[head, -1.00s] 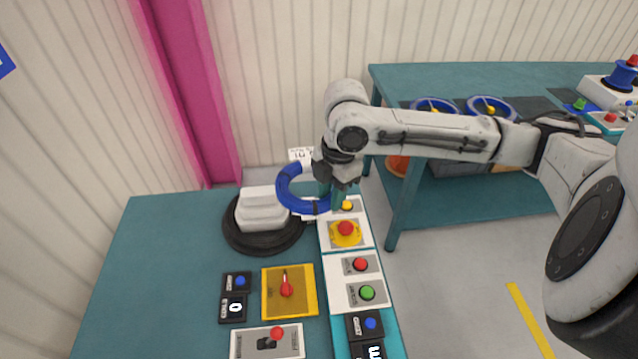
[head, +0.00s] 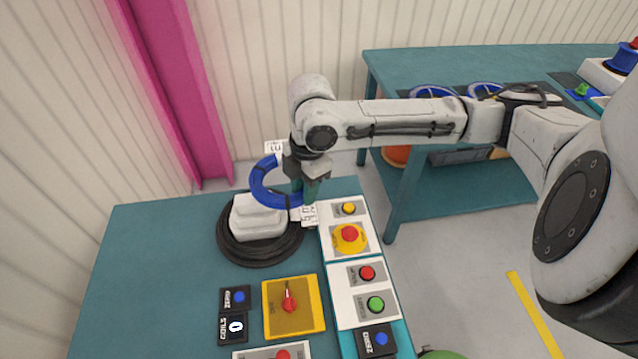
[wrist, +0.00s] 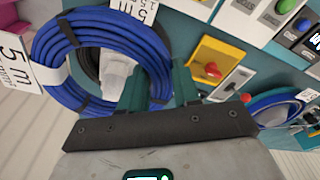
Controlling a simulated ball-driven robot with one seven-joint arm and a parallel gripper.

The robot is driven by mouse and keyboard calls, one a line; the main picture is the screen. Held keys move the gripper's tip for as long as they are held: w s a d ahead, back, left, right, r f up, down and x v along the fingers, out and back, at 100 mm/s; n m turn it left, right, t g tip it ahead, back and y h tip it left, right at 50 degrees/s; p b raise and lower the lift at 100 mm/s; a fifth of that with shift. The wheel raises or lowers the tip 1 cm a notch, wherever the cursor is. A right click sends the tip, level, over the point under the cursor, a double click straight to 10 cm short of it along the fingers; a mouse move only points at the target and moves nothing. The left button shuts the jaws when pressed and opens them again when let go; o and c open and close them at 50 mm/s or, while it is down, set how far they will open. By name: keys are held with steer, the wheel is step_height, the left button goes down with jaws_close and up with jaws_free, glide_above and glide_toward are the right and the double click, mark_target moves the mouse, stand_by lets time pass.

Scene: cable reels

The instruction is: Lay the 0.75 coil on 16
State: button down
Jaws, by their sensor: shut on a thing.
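A blue coil (head: 262,185) with dark ties hangs from my gripper (head: 308,188) in the head view, tilted. In the wrist view the coil (wrist: 55,50) fills the upper left, and its near side passes between the green fingers of my gripper (wrist: 160,88). White tags hang from it; one (wrist: 15,68) reads "5 m", but I cannot make out a 0.75 on them. Below and behind the coil is a white stepped block (head: 257,216) on a round black base (head: 240,248). I see no mark reading 16.
The teal bench holds a white button panel (head: 335,222), a yellow plate with a red lever (head: 290,302) and a COILS counter showing 0 (head: 234,328). Another bench (head: 400,62) at the back carries two blue coils (head: 432,91). The bench's left side is clear.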

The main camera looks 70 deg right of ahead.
mark_target(267, 196)
steer(key=shift+w+a+f+b, duration=0.3)
steer(key=shift+w+a, duration=0.45)
steer(key=shift+w, duration=0.35)
steer(key=shift+w+a+f+b, duration=0.3)
steer(key=shift+w+a, duration=0.45)
steer(key=shift+w, duration=0.4)
steer(key=shift+w+a+f+b, duration=0.2)
steer(key=shift+w+a+f, duration=0.2)
steer(key=shift+w+a, duration=0.55)
steer(key=shift+w+d, duration=0.15)
steer(key=shift+d, duration=0.05)
steer(key=shift+f, duration=0.15)
steer(key=shift+f+b, duration=0.7)
steer(key=shift+f, duration=0.45)
steer(key=shift+f, duration=0.1)
steer(key=shift+f+b, duration=0.6)
steer(key=shift+f, duration=0.2)
